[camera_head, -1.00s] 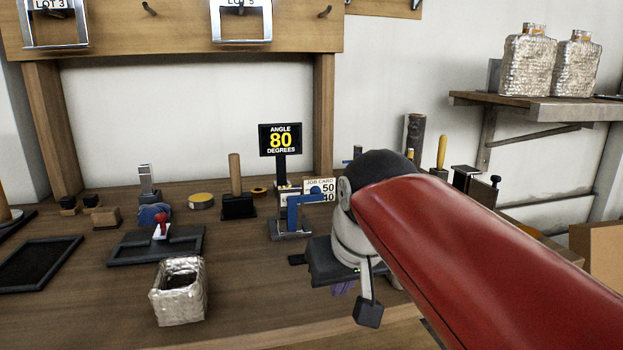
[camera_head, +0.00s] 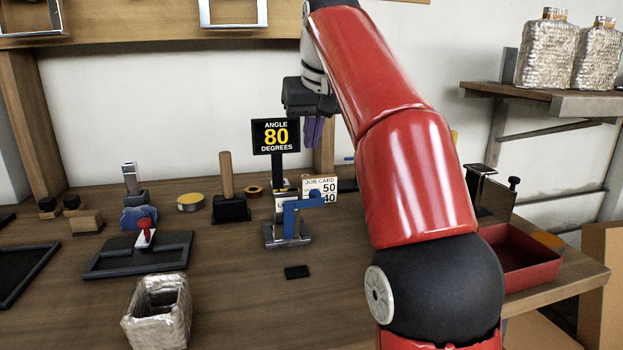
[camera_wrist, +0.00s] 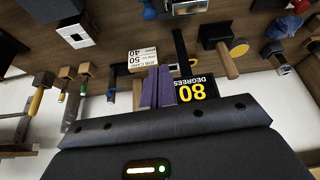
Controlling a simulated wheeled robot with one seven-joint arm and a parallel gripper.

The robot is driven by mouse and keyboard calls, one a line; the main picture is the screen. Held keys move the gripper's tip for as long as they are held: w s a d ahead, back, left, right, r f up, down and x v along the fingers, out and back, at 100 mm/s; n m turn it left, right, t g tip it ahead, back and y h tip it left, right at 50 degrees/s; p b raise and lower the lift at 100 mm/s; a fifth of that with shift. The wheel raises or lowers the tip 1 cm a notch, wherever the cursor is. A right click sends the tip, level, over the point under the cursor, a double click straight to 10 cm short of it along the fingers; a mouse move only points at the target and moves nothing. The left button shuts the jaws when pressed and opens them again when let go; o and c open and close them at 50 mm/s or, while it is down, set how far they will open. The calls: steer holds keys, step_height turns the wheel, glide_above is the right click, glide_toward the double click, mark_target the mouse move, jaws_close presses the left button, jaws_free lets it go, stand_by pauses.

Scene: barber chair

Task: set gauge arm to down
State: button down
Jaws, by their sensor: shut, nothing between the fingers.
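The gauge stands on the bench in the head view, with a blue gauge arm (camera_head: 303,203) bent at a corner, one part level and one upright, on a grey base (camera_head: 287,234). Its black display (camera_head: 276,137) reads "ANGLE 80 DEGREES" and also shows upside down in the wrist view (camera_wrist: 197,91). My gripper (camera_head: 313,131) has purple fingers pointing down, above and slightly right of the gauge, apart from the blue arm. In the wrist view the fingers (camera_wrist: 157,88) are together and empty, beside the display.
A job card (camera_head: 320,188) showing 50 and 40 stands behind the gauge. A small black block (camera_head: 297,272) lies in front. A silvery basket (camera_head: 158,312), a red-knobbed lever (camera_head: 145,230) and a wooden-handled tool (camera_head: 227,180) stand left. A red tray (camera_head: 520,258) is at right.

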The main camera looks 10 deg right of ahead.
step_height(320, 180, down, 9)
steer(key=b, duration=0.2)
steer(key=shift+w+f+b, duration=0.15)
steer(key=shift+b, duration=0.25)
steer(key=shift+f+b, duration=0.1)
steer(key=shift+b, duration=0.25)
